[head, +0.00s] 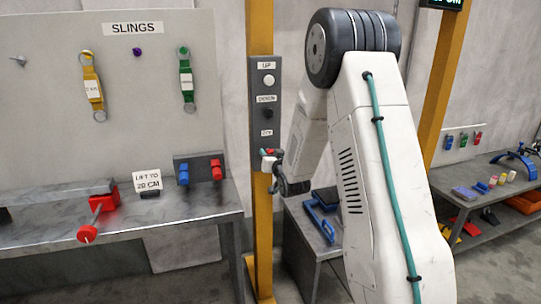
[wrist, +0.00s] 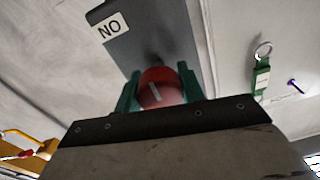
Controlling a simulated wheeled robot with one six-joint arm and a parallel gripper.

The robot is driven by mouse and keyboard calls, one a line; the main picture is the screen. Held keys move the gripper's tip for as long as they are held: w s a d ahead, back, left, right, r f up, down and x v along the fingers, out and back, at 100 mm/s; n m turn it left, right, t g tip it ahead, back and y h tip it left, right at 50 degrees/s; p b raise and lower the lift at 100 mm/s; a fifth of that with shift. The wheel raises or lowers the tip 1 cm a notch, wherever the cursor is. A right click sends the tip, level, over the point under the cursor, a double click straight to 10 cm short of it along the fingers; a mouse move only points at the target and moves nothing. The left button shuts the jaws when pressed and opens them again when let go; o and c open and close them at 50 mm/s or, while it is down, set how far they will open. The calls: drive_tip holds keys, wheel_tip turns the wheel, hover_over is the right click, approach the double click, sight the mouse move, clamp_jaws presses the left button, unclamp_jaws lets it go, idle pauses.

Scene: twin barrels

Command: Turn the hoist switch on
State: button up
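The hoist switch is a red round knob with a pale line across its face. It shows in the wrist view (wrist: 162,90) between my gripper's two green fingers (wrist: 160,92), with no clear gap at either side. The pale line is slightly tilted from the picture's vertical. An ON label (wrist: 110,28) on the grey panel appears upside down there. In the head view my gripper (head: 268,158) is at the lower end of the grey control panel (head: 257,100) on a yellow post. The knob is mostly hidden there by my gripper and wrist.
The panel carries a white UP button (head: 269,80) and a dark DOWN button (head: 267,114) above the switch. A metal bench (head: 190,205) with a red-handled lever (head: 90,230) stands left. A low table (head: 305,235) with a blue item stands behind my arm.

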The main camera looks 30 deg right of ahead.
drive_tip(key=shift+m, duration=0.3)
drive_tip(key=shift+c, duration=0.2)
drive_tip(key=m, duration=0.3)
drive_tip(key=shift+m, duration=0.3)
drive_tip(key=m, duration=0.4)
drive_tip(key=shift+m, duration=0.3)
drive_tip(key=m, duration=0.4)
drive_tip(key=shift+m, duration=0.3)
drive_tip(key=m, duration=0.4)
drive_tip(key=shift+f+m+h, duration=0.1)
drive_tip(key=shift+m+h, duration=0.2)
drive_tip(key=shift+m, duration=0.1)
drive_tip(key=o, duration=1)
drive_tip(key=shift+c, duration=0.2)
